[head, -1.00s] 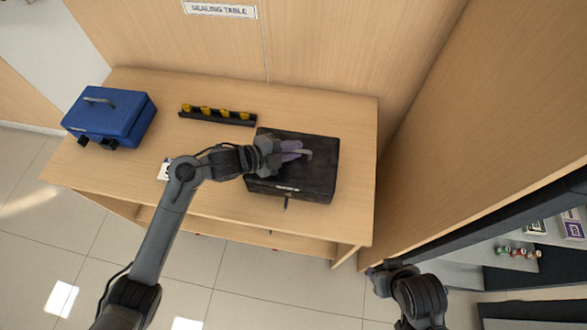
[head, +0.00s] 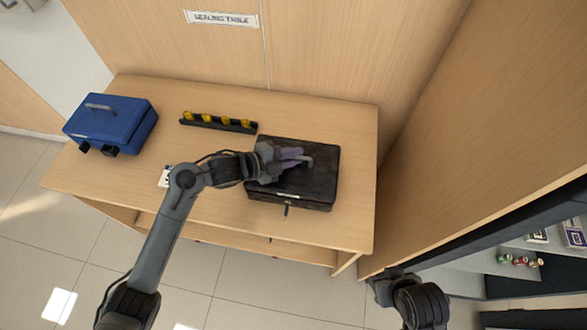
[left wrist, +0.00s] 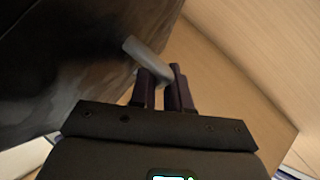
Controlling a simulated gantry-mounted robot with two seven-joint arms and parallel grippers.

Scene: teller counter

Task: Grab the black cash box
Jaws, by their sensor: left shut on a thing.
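The black cash box (head: 318,187) sits on the right part of the wooden table, with a grey handle (head: 304,160) on its lid. My left gripper (head: 293,156) reaches over the lid from the left and is shut on the handle. In the left wrist view the fingers (left wrist: 164,92) are closed around the grey handle (left wrist: 145,58), and the dark box (left wrist: 70,70) fills the upper left. My right gripper (head: 377,278) shows only in part at the bottom right of the head view, away from the table; its jaws cannot be made out.
A blue cash box (head: 110,125) stands at the table's left end. A black rack with several yellow-topped pieces (head: 218,122) lies behind the left arm. A small white card (head: 164,177) lies near the front edge. A wooden panel (head: 470,130) rises to the right of the table (head: 345,232).

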